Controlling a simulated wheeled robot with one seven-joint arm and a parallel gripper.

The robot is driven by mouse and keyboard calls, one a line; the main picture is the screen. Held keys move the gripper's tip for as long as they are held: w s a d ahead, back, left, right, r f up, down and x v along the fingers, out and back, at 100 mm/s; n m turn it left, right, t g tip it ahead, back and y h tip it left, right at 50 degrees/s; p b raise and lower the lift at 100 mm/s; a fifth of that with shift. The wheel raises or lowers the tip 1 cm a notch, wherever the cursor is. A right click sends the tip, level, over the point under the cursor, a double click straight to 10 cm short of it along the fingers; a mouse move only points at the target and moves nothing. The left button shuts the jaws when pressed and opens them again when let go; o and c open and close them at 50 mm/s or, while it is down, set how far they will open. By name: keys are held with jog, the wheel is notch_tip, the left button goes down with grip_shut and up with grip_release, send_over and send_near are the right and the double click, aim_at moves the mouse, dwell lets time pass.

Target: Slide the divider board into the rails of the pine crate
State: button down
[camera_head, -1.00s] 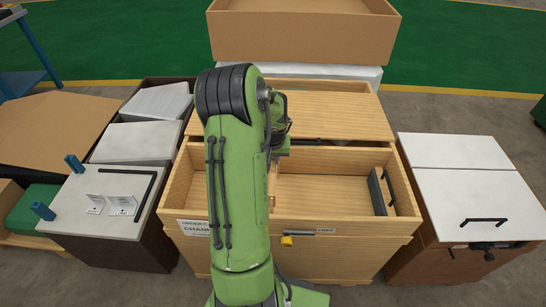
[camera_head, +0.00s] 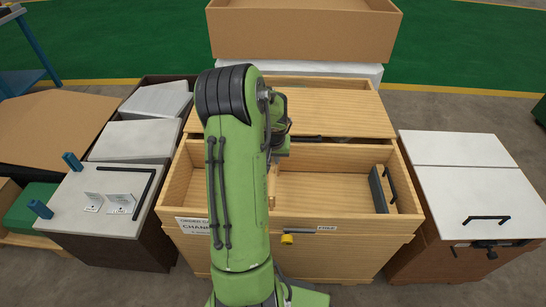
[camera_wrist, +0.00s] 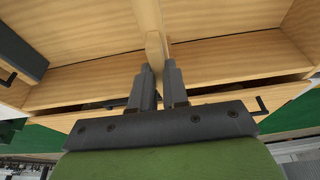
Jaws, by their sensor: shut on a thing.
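The pine crate (camera_head: 345,245) stands open in front of me, its near compartment split by a thin upright wooden board. My gripper (camera_wrist: 160,88) is shut on the top part of this divider board (camera_wrist: 153,50), which shows edge-on between the fingers in the wrist view. In the head view my arm hides the gripper and most of the board; only a narrow strip of the board (camera_head: 272,187) shows beside my arm. The board stands about upright within the crate's outline. Its lower end and the rails are hidden, so I cannot tell how it sits in them.
A dark block with a black handle (camera_head: 379,190) is at the crate's right inner end. A pine lid (camera_head: 335,112) covers the rear part. A white-topped cabinet (camera_head: 480,205) stands at right; a white-topped unit with blue pegs (camera_head: 72,161) is at left.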

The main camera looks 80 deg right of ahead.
jog(key=shift+f+b, duration=2.45)
jog(key=shift+f, duration=0.85)
jog(key=shift+f, duration=1.35)
jog(key=c, duration=1.1)
grip_release()
jog(key=shift+o, duration=0.2)
jog(key=p+v, duration=0.5)
jog(key=v, duration=1)
jog(key=shift+a+r, duration=0.1)
jog(key=shift+r, duration=0.3)
